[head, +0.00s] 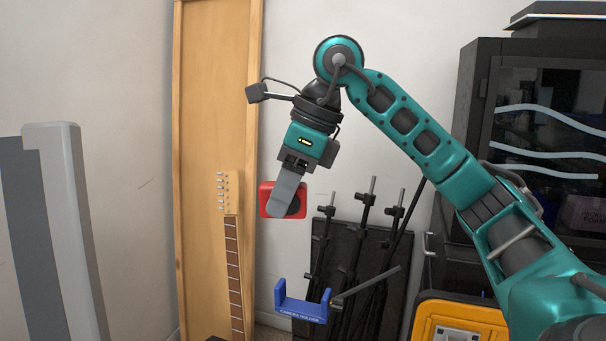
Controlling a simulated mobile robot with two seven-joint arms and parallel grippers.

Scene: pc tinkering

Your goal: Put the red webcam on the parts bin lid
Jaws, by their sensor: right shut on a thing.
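The red webcam (267,197) is a small red block with a dark round face, near the middle of the head view. My right gripper (285,203) points down and is shut on it, holding it up in the air. The gripper's grey finger covers part of the webcam. I cannot make out a parts bin lid for certain. My left gripper is not in view.
A blue camera holder (302,308) is below the webcam. Black tripods (362,235) stand behind. A guitar neck (233,270) leans before a wooden board (213,100). A yellow-orange case (425,320) is at the lower right, by a dark cabinet (485,85).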

